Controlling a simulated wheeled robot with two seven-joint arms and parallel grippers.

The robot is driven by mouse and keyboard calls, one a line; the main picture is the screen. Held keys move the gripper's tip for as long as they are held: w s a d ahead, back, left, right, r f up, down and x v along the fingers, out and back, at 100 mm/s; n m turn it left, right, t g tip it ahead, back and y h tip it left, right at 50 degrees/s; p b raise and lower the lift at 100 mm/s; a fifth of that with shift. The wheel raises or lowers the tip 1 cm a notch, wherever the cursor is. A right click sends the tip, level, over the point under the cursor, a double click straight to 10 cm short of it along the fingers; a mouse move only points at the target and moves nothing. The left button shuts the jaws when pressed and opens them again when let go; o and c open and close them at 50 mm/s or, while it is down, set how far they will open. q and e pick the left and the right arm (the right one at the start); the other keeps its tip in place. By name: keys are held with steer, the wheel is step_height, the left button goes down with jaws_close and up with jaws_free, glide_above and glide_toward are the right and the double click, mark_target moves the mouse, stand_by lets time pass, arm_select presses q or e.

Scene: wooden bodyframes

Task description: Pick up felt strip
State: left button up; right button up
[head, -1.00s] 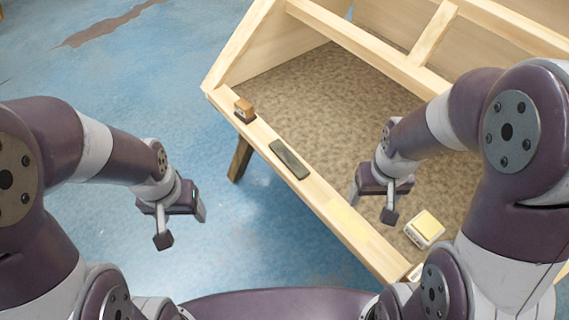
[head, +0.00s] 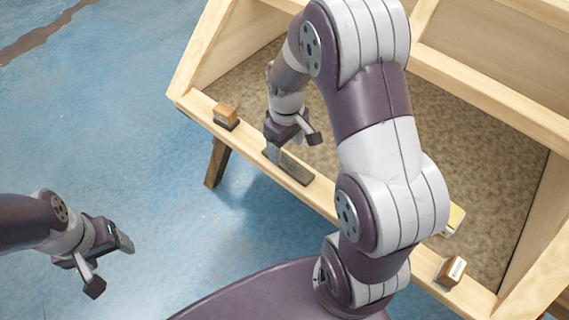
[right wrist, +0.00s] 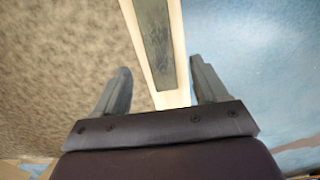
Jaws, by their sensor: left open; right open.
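The felt strip (head: 294,171) is a dark grey, flat, narrow piece lying along the wooden front rail (head: 325,197) of the frame. In the right wrist view the strip (right wrist: 153,45) runs up the rail from between the fingers to the top edge. My right gripper (head: 293,147) is open and empty, just over the strip, with one finger on each side of the rail in its own view (right wrist: 160,78). It hides part of the strip in the head view. My left gripper (head: 110,265) is open and empty over the blue floor, away from the frame.
A small brown block (head: 226,115) stands on the rail to the left of the strip. A labelled block (head: 451,270) sits toward the rail's right end. Raised wooden sides surround the speckled panel.

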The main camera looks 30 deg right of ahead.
mark_target(288, 162)
steer(key=f, duration=0.3)
steer(key=f+b, duration=0.1)
steer(key=shift+s+d+f, duration=0.1)
steer(key=shift+s+f, duration=0.2)
steer(key=shift+s, duration=0.05)
steer(key=shift+w+f, duration=0.15)
steer(key=shift+f, duration=0.15)
steer(key=shift+r, duration=0.1)
steer(key=c, duration=1.1)
